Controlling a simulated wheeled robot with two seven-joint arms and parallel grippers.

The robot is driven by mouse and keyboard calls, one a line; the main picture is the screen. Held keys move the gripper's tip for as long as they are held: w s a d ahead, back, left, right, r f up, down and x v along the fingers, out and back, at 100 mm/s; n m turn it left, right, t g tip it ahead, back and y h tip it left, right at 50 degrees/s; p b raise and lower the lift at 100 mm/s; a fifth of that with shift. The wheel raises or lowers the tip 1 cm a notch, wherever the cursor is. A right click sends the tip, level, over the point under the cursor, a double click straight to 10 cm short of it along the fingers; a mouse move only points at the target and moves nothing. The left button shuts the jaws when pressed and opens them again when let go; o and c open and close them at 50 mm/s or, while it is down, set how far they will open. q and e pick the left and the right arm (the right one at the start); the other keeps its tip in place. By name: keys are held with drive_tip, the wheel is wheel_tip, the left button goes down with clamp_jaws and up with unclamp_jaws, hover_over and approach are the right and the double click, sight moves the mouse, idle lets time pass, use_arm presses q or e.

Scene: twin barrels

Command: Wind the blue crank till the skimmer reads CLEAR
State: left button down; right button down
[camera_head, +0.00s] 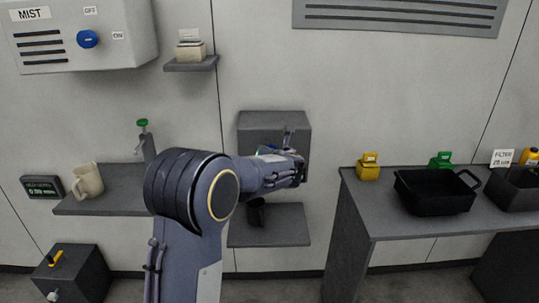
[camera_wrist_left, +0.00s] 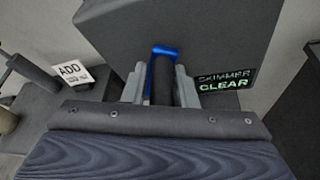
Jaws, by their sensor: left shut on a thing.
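The blue crank (camera_wrist_left: 164,50) is in the left wrist view, on the face of a dark grey box (camera_wrist_left: 225,35). Its dark handle stands between the fingers of my left gripper (camera_wrist_left: 161,88), which is shut on it. The skimmer display (camera_wrist_left: 224,82) to the right of the crank reads "SKIMMER CLEAR" in lit letters. In the head view the grey box (camera_head: 285,118) is on the wall, with my left gripper (camera_head: 297,165) in front of it. My arm hides most of the crank and the display there. My right gripper is in neither view.
A grey shelf (camera_head: 285,230) with a dark cup (camera_head: 256,212) lies below the box. A beige mug (camera_head: 88,180) stands on the left shelf. A counter at right holds a black pan (camera_head: 435,195). An "ADD" card (camera_wrist_left: 72,73) stands left of the crank.

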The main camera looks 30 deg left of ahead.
use_arm(q)
drive_tip(key=shift+w+d+f+m+p, duration=0.2)
drive_tip(key=shift+d+f+m+p, duration=0.15)
drive_tip(key=shift+d+f, duration=0.3)
idle(2.1)
drive_tip(key=shift+r, duration=0.1)
drive_tip(key=c, duration=1.6)
unclamp_jaws()
drive_tip(key=shift+o, duration=1.4)
drive_tip(key=shift+w+d, duration=0.1)
drive_tip(key=shift+w, duration=0.05)
drive_tip(key=shift+a+r, duration=0.2)
drive_tip(key=shift+a, duration=0.05)
drive_tip(key=shift+s+d+r, duration=0.15)
drive_tip(key=shift+s, duration=0.25)
drive_tip(key=v, duration=0.7)
drive_tip(key=shift+d, duration=0.2)
